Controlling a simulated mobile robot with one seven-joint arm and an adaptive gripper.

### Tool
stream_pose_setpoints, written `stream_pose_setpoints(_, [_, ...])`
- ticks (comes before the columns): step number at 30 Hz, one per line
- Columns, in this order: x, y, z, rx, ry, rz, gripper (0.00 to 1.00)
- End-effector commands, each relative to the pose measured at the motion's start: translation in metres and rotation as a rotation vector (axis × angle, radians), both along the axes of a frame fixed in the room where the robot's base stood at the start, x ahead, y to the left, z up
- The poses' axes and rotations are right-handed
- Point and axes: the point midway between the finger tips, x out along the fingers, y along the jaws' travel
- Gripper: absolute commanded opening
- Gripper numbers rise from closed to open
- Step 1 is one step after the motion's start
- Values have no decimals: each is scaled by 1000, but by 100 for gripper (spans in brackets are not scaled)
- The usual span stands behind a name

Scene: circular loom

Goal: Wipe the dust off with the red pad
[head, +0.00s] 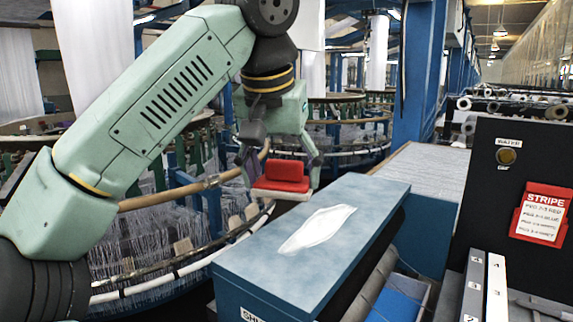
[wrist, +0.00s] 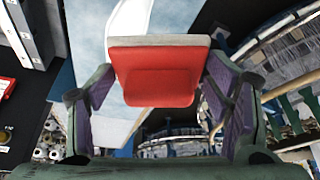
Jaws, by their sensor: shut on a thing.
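The red pad (head: 283,174) is held between the fingers of my gripper (head: 280,170), left of and above the far end of a blue box (head: 345,195). In the wrist view the pad (wrist: 155,85), with a pale grey layer along its far edge, sits between both fingers of my gripper (wrist: 160,92). The box top is pale blue and mottled, which may be dust. A flat white patch (head: 315,229) with a ragged outline lies on it; I cannot tell whether it is dust or cloth. The pad looks apart from the box top.
The circular loom (head: 160,250) with its rails and threads is behind and left of the box. A black panel with a red "STRIPE" card (head: 542,212) stands at the right. A blue post (head: 420,70) rises behind the box.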

Motion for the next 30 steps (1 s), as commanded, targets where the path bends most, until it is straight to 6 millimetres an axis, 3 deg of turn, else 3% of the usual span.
stream_pose_setpoints(18, [0,0,-52,-1,0,-1,38])
stream_pose_setpoints(30, [0,0,-59,0,0,0,38])
